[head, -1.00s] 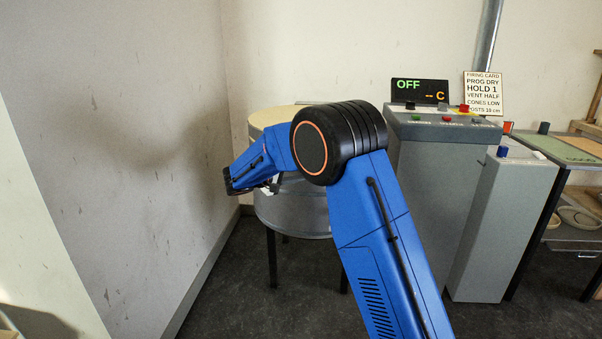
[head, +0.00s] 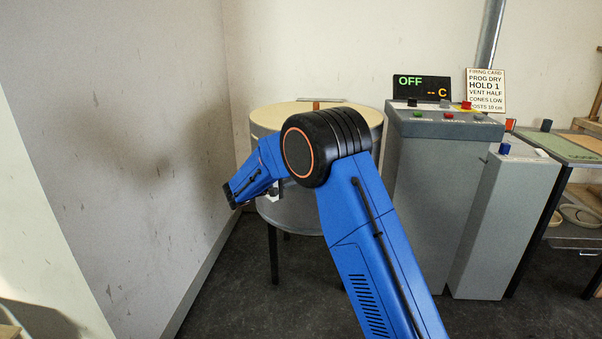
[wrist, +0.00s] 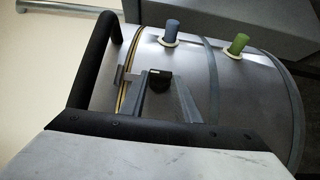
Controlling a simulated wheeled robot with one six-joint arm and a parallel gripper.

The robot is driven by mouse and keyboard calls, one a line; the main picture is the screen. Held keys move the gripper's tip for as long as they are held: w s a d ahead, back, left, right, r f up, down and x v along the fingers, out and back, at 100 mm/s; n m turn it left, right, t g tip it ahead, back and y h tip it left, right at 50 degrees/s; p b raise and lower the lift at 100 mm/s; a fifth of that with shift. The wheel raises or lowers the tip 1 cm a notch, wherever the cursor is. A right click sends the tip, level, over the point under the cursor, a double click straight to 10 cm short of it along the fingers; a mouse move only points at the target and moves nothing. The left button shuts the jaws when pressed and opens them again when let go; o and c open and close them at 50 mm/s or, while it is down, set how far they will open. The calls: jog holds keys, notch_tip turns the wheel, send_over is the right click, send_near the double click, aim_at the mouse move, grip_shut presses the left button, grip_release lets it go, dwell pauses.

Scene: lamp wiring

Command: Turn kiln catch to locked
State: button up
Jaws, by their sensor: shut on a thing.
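The kiln (head: 300,210) is a round grey drum with a cream lid (head: 285,117), standing behind my arm. In the wrist view its metal side (wrist: 235,90) fills the middle, with the lid edge to the left. The kiln catch (wrist: 159,80) shows as a small black knob with a pale mark on the kiln side, by the lid seam. My gripper (wrist: 165,92) has its narrow grey fingers around the knob and is shut on it. In the head view the catch is hidden behind my arm, and the fingers cannot be made out. The catch's setting cannot be read.
A blue plug (wrist: 171,32) and a green plug (wrist: 238,43) stick out of the kiln side. A grey control cabinet (head: 435,200) with an OFF display (head: 422,88) stands right. A wall (head: 120,130) is close left.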

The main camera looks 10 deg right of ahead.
jog(key=o, duration=1)
jog(key=shift+o, duration=0.2)
jog(key=shift+a, duration=0.1)
jog(key=v, duration=1.7)
jog(key=shift+s+a, duration=0.1)
